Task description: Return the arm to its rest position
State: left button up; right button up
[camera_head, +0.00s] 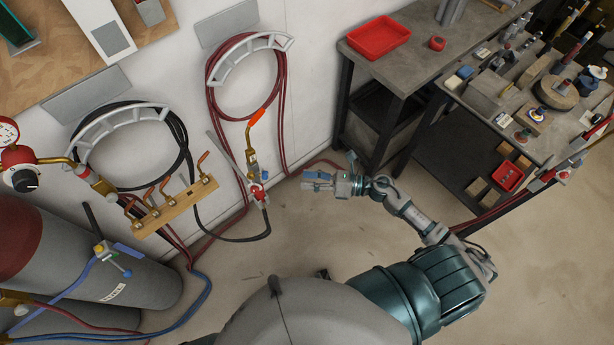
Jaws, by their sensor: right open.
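My right arm (408,210) reaches in from the lower right, bent at the elbow. Its right gripper (312,181) points left, open and with nothing seen between the fingers. It is over bare floor, to the right of the hanging torch (254,165) and apart from it. My left gripper is out of view.
Grey gas cylinders (100,255) and a red-capped regulator (18,165) stand at the left. Hose hangers (250,45) hold red and black hoses on the wall. A grey bench with a red tray (378,37) and a cluttered workbench (490,90) stand at the right. Floor is clear below the gripper.

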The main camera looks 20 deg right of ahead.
jog(key=w+d+f+m+t+h, duration=0.2)
jog(key=d+f+m+t+h, duration=0.15)
jog(key=f+m, duration=0.55)
jog(key=w+d+f+m+t+h, duration=0.2)
jog(key=d+f+m+h, duration=0.3)
jog(key=f+m, duration=0.35)
jog(key=s+d+f+m+g+h, duration=0.1)
jog(key=s+d+f+m+h, duration=0.1)
jog(key=s+f+m, duration=0.3)
jog(key=d+f+m+g+h, duration=0.1)
jog(key=d+f+m+h, duration=0.15)
jog(key=f, duration=0.55)
jog(key=s+a+f+m+g+h, duration=0.1)
jog(key=s+f+m+g+h, duration=0.4)
jog(key=s+f, duration=1)
jog(key=s+a+f+m+g, duration=0.2)
jog(key=s+m, duration=0.1)
jog(key=s, duration=0.3)
jog(key=s+a+f+m+g+y, duration=0.1)
jog(key=s+a+f+m+g, duration=0.1)
jog(key=s, duration=0.4)
jog(key=s+a+f+m+g+y, duration=0.1)
jog(key=s+f+m+g, duration=0.1)
jog(key=s, duration=0.5)
jog(key=f+m, duration=0.1)
jog(key=m, duration=0.1)
jog(key=shift+a+f+m, duration=0.3)
jog(key=shift+a+f, duration=0.1)
jog(key=shift+w, duration=0.1)
